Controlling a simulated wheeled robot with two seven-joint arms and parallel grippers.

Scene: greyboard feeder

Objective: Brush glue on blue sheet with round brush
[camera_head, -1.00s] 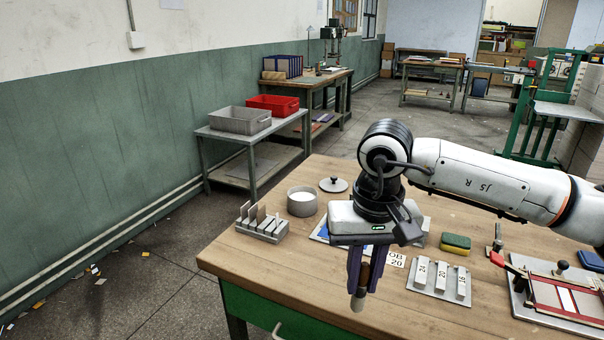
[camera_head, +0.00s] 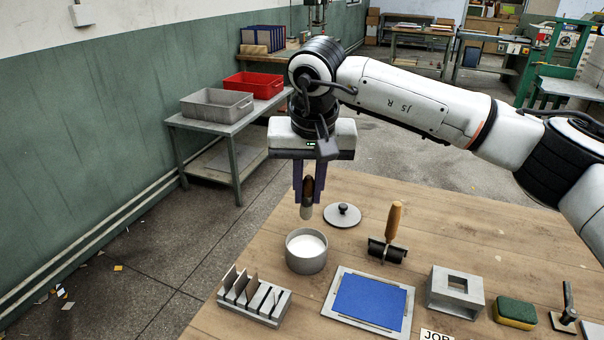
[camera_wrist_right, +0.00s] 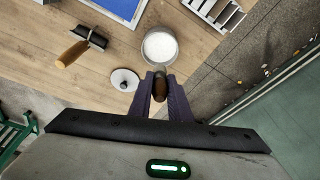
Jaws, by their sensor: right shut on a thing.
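My right gripper (camera_head: 307,190) is shut on the round brush (camera_head: 307,207), which has a dark handle and points bristles-down. It hangs above and just behind the round glue pot (camera_head: 306,262), which holds white glue. In the right wrist view, the brush (camera_wrist_right: 160,88) sits between the fingers, with the glue pot (camera_wrist_right: 145,47) just beyond it. The blue sheet (camera_head: 369,301) lies flat in a grey frame tray (camera_head: 338,286) to the right of the pot. My left gripper is not in view.
A pot lid (camera_head: 342,215) lies behind the pot, and a roller (camera_head: 388,242) with a wooden handle lies to its right. A slotted rack (camera_head: 250,303) stands in front of the pot. A grey block (camera_head: 437,297) and a sponge (camera_head: 515,313) lie right of the sheet.

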